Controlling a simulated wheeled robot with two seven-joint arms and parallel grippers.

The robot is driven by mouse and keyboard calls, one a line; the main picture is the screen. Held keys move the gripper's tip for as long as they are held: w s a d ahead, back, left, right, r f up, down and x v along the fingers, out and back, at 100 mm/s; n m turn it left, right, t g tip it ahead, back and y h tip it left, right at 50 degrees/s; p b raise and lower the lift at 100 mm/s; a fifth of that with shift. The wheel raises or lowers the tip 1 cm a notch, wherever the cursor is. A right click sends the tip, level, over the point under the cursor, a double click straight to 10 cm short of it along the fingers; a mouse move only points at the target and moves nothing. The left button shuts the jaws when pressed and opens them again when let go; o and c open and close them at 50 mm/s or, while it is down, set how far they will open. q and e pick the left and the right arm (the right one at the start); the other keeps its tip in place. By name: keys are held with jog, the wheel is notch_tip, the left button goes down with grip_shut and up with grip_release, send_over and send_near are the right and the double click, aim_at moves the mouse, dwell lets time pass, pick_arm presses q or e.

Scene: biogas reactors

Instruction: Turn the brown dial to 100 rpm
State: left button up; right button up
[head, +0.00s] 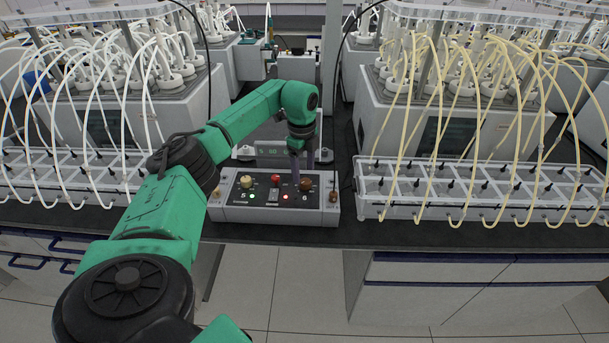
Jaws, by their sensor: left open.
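The brown dial (306,184) is on the right part of the control box's (235,213) dark top panel. A pale yellow dial (246,181) and a red knob (275,178) are to its left on the same panel. My left gripper (303,180) points down over the right side of the panel, at the brown dial. It is open, and its dark fingers partly cover the area behind the dial. I cannot tell whether the fingers touch the dial. The dial's setting is too small to read. My right gripper is not in view.
A grey display unit (264,152) with small digits stands behind the control box, partly hidden by my left arm. Tube racks (420,212) with yellow hoses on the right and a white-hosed rack (60,190) on the left flank the box. The floor in front is clear.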

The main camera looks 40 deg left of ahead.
aim_at(305, 181)
pick_arm(q)
jog(key=shift+w+d+f, duration=0.15)
jog(key=shift+f, duration=1.75)
grip_shut()
jog(key=shift+m, duration=0.3)
